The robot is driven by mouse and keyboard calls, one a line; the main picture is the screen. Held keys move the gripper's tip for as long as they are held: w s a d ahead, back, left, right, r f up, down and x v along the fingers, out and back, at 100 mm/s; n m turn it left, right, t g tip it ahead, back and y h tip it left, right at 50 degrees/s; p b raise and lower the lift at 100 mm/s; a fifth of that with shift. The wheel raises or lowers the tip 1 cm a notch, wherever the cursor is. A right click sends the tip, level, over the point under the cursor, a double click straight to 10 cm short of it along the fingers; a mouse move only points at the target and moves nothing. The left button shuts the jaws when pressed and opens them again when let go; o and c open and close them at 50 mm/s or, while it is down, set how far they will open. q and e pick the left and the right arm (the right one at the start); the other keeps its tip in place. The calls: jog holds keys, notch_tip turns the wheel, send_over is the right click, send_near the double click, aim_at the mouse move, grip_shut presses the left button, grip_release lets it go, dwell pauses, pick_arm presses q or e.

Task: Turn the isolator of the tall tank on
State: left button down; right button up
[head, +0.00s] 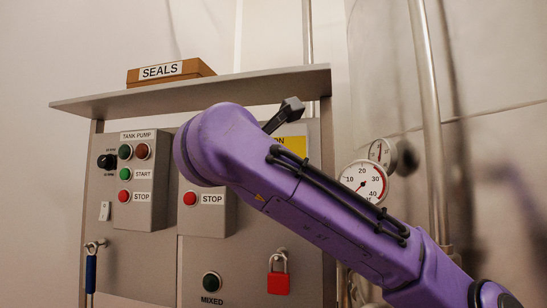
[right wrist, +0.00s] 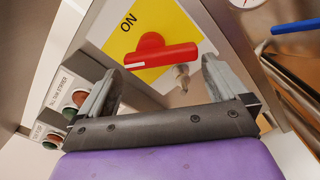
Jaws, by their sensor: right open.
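The isolator is a red rotary handle (right wrist: 165,56) on a yellow plate (right wrist: 118,52) marked ON, in the right wrist view. Its bar lies nearly level across that picture, with a white mark at its left end; the ON lettering is upper left of it. My right gripper (right wrist: 162,88) is open, its two fingers to either side below the bar, with nothing between them seen gripped. In the head view the yellow plate (head: 292,142) shows only partly; my purple right arm hides the handle and most of the gripper. My left gripper is not in view.
Beside the isolator is a box with green and red buttons (right wrist: 78,98), its label apparently naming the tall tank. The head view shows the TANK PUMP box (head: 138,180), a red padlock (head: 278,283), gauges (head: 362,183), a pipe (head: 428,110) and an overhanging shelf (head: 230,90) above.

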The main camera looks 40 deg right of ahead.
jog(key=x, duration=0.2)
jog(key=shift+d+r+p, duration=0.15)
jog(key=shift+d+p, duration=0.2)
jog(key=shift+d, duration=0.15)
jog(key=shift+w+d, duration=0.2)
jog(key=shift+w, duration=0.05)
jog(key=shift+w+a, duration=0.1)
jog(key=c, duration=0.7)
